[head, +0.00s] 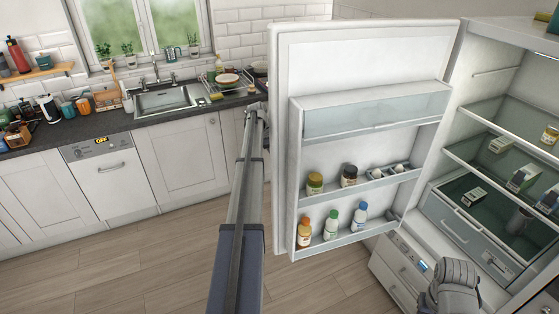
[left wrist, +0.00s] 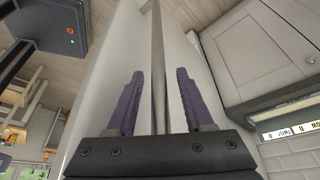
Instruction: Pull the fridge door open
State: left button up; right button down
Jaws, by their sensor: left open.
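The fridge door (head: 364,58) stands wide open in the head view, its inner side with shelves facing me. The fridge body (head: 453,150) is at the right, its lit inside in plain sight. My left gripper (head: 257,108) is at the door's free left edge, on its outer side, partly hidden. In the left wrist view the purple fingers of my left gripper (left wrist: 156,75) are apart. The long grey door handle (left wrist: 159,50) runs between them, with gaps on both sides. A grey part of my right arm (head: 455,286) shows at the bottom right; its fingers cannot be made out.
Door shelves hold jars and bottles (head: 331,222); cartons stand inside the fridge. A counter (head: 110,125) with sink and dishwasher (head: 105,175) lies behind on the left. Open wooden floor (head: 150,270) lies left of the door.

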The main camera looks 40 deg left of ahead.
pick_arm(q)
jog(key=shift+r, duration=0.15)
jog(key=p+v, duration=0.7)
jog(key=shift+a+r, duration=0.15)
jog(key=shift+r, duration=0.1)
jog(key=shift+s, duration=0.1)
jog(key=shift+f, duration=0.1)
